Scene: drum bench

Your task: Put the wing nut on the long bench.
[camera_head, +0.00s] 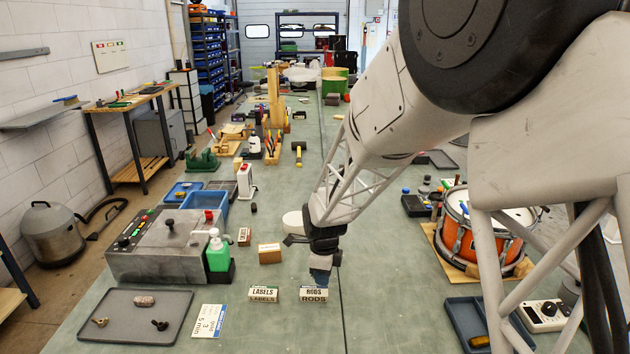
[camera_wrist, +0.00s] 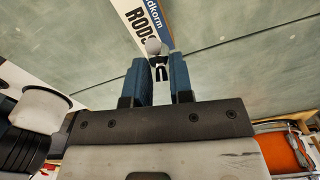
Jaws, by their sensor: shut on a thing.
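My gripper (camera_head: 320,275) hangs over the long bench (camera_head: 390,315), just behind the RODS box in the head view. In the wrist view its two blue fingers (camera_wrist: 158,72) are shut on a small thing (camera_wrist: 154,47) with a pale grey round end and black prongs. I cannot tell whether this is the wing nut. In the head view the fingers hide it. A small brass-coloured piece (camera_head: 101,322), perhaps a wing nut, and a small black piece (camera_head: 160,325) lie on the grey tray (camera_head: 130,338) at the front left.
The RODS box (camera_head: 314,295) stands close to my gripper, and the LABELS box (camera_head: 263,295) is left of it. A brown box (camera_head: 270,253) and a green bottle (camera_head: 217,252) stand further left. A blue-grey tray (camera_head: 468,322) and an orange drum (camera_head: 480,235) are right. The bench between is clear.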

